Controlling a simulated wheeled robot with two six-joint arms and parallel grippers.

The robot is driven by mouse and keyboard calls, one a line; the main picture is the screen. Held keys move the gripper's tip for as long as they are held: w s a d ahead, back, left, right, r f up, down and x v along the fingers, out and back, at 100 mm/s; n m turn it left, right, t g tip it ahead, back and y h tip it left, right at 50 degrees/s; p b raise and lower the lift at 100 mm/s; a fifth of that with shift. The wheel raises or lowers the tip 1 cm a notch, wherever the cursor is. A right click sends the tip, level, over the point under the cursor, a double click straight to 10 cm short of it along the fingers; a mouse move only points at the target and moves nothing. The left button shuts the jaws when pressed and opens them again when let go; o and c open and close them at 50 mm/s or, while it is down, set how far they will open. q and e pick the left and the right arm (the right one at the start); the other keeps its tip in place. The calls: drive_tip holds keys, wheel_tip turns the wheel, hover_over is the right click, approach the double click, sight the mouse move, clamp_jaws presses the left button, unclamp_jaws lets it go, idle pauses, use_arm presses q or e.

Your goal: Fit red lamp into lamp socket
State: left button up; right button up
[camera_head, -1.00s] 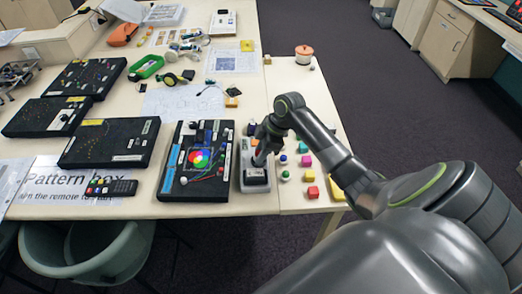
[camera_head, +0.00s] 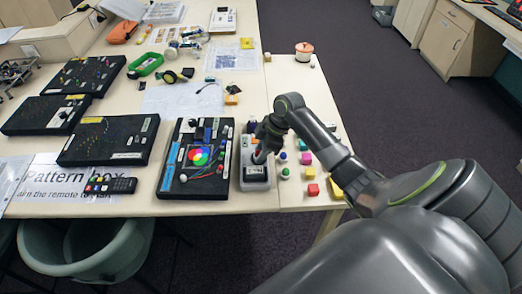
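My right gripper (camera_head: 262,150) points down over a small grey box (camera_head: 255,175) near the table's front edge. A small red piece, perhaps the red lamp (camera_head: 259,156), shows at its fingertips, above or on the box's upper part. The fingers and the arm hide most of it, so I cannot tell whether they grip it or whether it touches the box. No lamp socket can be made out clearly; the gripper covers part of the box top. My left gripper is not in view.
A black board with a colour wheel (camera_head: 178,182) lies close left of the grey box. Small coloured blocks and knobs, including a red block (camera_head: 313,190), lie to its right. Other black boards (camera_head: 83,155) and a remote (camera_head: 111,186) are farther left.

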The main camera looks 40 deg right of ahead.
drive_tip(key=o, duration=0.4)
drive_tip(key=shift+f, duration=0.1)
drive_tip(key=shift+o, duration=0.3)
drive_tip(key=shift+o, duration=0.8)
drive_tip(key=shift+f, duration=0.1)
drive_tip(key=shift+s, duration=0.1)
drive_tip(key=shift+c, duration=0.5)
